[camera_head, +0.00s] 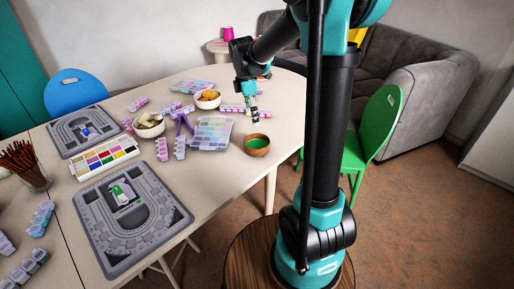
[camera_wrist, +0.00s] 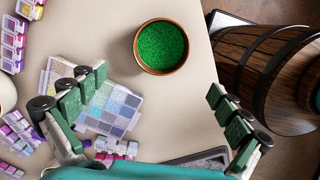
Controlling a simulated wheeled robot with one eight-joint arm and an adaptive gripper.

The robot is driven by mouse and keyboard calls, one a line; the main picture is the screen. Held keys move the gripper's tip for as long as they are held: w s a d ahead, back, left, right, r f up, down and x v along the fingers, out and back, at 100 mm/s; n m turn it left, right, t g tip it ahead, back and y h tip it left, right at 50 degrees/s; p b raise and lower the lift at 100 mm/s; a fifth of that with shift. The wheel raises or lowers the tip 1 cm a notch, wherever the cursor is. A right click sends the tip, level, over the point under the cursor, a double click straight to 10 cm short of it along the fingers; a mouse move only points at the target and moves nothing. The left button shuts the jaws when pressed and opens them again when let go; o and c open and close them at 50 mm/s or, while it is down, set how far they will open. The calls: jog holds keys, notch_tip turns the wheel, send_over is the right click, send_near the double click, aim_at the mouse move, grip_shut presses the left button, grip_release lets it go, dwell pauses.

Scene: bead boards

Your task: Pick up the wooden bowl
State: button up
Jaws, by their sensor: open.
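The wooden bowl (camera_head: 257,145) is small, brown and round, and holds green beads. It stands near the table's right edge in the head view. In the wrist view the bowl (camera_wrist: 161,47) is at the upper middle, seen from above, full of green beads. My gripper (camera_head: 254,112) is above the table, up and slightly left of the bowl in the head view. In the wrist view my gripper (camera_wrist: 152,100) has its two fingers wide apart and nothing between them. The bowl lies beyond the fingertips, and they do not touch it.
A clear bead case (camera_head: 211,134) lies left of the bowl. White bowls (camera_head: 149,125) and (camera_head: 208,99) stand farther left and back. Grey bead boards (camera_head: 132,218) lie on the table (camera_head: 215,182). A green chair (camera_head: 379,125) is at the right. Bare tabletop surrounds the bowl's front.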

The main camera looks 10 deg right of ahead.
aim_at(258, 148)
jog(key=f, duration=0.4)
jog(key=d+f, duration=0.1)
jog(key=f, duration=0.8)
jog(key=shift+s+d+f, duration=0.1)
jog(key=shift+d+f, duration=0.2)
jog(key=shift+d, duration=0.1)
jog(key=c, duration=0.9)
